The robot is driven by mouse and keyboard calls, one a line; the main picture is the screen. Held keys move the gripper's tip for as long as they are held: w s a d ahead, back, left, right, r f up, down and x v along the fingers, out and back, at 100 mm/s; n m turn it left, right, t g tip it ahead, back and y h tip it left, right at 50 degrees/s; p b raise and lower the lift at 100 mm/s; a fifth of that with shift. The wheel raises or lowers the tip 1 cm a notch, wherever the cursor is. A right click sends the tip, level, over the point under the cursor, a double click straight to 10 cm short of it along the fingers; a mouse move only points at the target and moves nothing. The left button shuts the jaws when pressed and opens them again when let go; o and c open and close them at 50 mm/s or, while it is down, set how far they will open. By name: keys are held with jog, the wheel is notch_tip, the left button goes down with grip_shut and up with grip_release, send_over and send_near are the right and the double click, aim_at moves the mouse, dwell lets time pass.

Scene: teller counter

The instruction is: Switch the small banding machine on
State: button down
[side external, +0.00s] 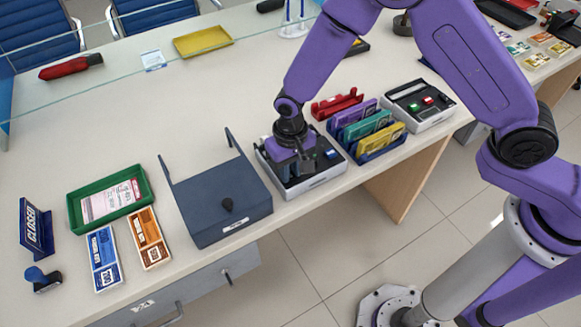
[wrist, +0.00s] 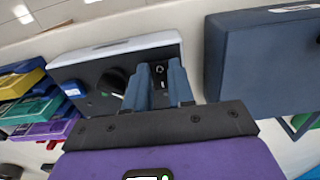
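A small machine with a light grey body and dark top (side external: 318,182), which I take to be the banding machine, stands near the counter's front edge. In the wrist view the machine (wrist: 85,68) shows a black round knob (wrist: 113,82), a small blue part (wrist: 73,90) and small white marks on its dark panel. My gripper (side external: 292,160) is over the machine's left part. In the wrist view its two blue-grey fingers (wrist: 160,72) are a little apart, with the dark panel showing between them. I cannot tell whether they touch it. The switch's state is not clear.
A rack of coloured holders (side external: 365,130) stands close on the right, with another grey machine (side external: 402,92) with red and green buttons beyond. A green tray (side external: 75,205) lies farther left.

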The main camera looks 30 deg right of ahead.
jog(key=shift+w+g, duration=0.2)
jog(key=shift+g, duration=0.4)
jog(key=c, duration=1)
grip_release()
jog(key=shift+o, duration=0.2)
notch_tip(320, 180, up, 17)
jog(key=w, duration=0.1)
jog(key=shift+w+r, duration=0.2)
jog(key=shift+w, duration=0.2)
